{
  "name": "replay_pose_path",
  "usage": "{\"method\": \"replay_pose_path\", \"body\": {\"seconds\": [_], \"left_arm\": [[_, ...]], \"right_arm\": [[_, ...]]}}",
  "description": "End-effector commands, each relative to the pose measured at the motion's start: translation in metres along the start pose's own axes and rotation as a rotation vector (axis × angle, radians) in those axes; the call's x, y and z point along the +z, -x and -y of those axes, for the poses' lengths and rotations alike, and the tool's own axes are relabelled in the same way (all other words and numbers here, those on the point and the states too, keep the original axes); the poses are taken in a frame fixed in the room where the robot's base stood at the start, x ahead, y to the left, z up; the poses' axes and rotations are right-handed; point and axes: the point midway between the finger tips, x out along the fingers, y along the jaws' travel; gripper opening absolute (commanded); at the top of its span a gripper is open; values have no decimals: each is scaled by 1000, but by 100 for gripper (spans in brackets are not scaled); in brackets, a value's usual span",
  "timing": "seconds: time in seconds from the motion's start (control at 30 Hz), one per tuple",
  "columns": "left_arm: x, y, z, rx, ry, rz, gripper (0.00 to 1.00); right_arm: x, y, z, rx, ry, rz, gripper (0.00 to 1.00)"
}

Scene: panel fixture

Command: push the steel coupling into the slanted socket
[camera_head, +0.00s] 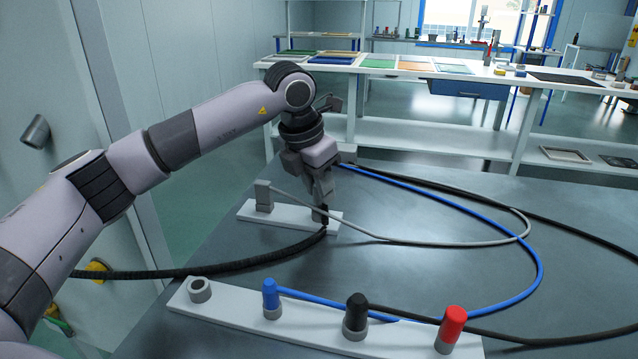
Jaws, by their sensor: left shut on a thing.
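My left gripper (322,212) points down over the right end of the small white rail (288,219) at the back of the table. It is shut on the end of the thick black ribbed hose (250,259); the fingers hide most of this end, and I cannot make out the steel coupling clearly. A grey ring-shaped socket (200,290) with an open top stands empty at the left end of the long front rail (315,321); it looks a little tilted. My right gripper is not in view.
Blue (270,295), black (356,312) and red (453,325) capped plugs stand along the front rail. A grey block (264,196) stands on the small rail. Blue, grey and black cables loop across the right of the table. The middle of the table is mostly clear.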

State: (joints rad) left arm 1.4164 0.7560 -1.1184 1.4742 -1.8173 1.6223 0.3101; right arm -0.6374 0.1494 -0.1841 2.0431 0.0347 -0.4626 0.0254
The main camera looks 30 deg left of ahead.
Motion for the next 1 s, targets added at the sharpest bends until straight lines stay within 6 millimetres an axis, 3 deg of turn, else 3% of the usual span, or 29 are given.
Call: {"method": "replay_pose_path", "body": {"seconds": [0.6,0.63,0.7,1.0], "left_arm": [[-4,-14,0,0,0,1,0],[-4,-13,0,0,0,1,37],[-4,-12,0,0,0,1,57],[-4,-11,0,0,0,0,57]], "right_arm": [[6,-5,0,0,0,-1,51],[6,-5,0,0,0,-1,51],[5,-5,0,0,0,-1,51],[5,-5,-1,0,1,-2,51]]}}
